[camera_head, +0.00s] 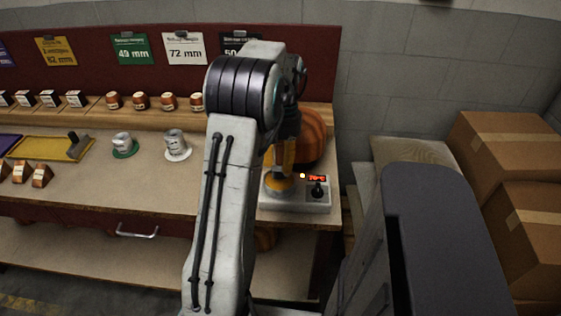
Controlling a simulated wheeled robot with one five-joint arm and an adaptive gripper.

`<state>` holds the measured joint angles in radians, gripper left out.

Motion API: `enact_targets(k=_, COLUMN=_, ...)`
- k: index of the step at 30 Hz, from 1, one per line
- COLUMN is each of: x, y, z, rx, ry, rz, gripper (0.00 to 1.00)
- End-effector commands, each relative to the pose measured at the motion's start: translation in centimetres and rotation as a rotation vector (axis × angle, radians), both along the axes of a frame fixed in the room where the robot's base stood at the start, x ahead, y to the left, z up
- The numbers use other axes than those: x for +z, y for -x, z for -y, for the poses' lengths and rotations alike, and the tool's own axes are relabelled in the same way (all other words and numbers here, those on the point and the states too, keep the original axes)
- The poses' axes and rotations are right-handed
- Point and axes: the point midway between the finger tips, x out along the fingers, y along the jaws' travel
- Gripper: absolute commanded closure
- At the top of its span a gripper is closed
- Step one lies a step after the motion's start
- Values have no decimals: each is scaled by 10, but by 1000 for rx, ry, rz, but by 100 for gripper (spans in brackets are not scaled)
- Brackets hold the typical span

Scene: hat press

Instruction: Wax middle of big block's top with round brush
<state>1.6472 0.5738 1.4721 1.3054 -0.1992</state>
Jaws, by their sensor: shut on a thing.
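My gripper (288,128) points down at the right end of the bench, partly hidden by my own arm. It is shut on a yellow-orange upright thing, seemingly the round brush (281,158). The brush's lower end is over or in the round yellow wax well (279,185) of a white heater (295,202); I cannot tell whether it touches. The heater has a lit red display and a black knob. A large rounded block of striped orange-brown wood (315,138), seemingly the big block, stands just behind the gripper. Its left side and much of its top are hidden.
Small blocks line the back ledge (75,107). Cardboard boxes (510,140) are stacked right.

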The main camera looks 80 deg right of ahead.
Motion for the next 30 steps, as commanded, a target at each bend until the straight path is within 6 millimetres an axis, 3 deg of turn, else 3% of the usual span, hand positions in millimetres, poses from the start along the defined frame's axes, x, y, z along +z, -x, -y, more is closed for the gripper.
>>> enact_targets(k=30, x=-6, y=0, z=0, rx=0, ry=0, rz=0, gripper=95)
